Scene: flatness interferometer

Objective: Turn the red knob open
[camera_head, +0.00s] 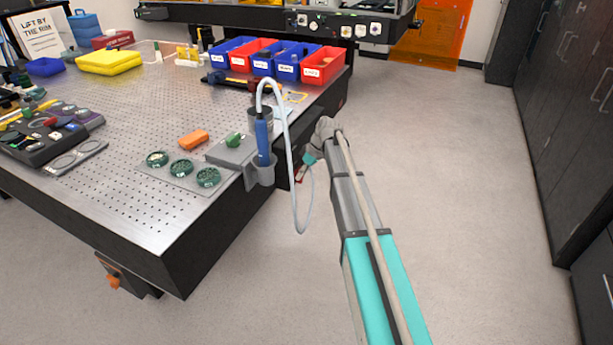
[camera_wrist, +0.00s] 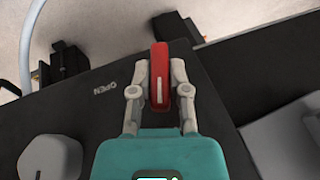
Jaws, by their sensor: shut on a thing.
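The red knob (camera_wrist: 160,68) is a narrow upright bar with a white line along it, on a black panel (camera_wrist: 95,110). The word OPEN is printed on the panel left of the knob, upside down in the wrist view. The knob's white line runs up and down the picture, not toward that word. My gripper (camera_wrist: 160,85) is shut on the knob, one finger on each side. In the head view my gripper (camera_head: 303,168) is at the side of the table, with a little red showing by it; the panel is mostly hidden there.
A grey faceted piece (camera_wrist: 50,157) is at the wrist view's lower left. In the head view, a looped pale hose (camera_head: 297,205) hangs beside my arm from a blue handle (camera_head: 263,140) in a grey holder. The floor at right (camera_head: 470,200) is clear.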

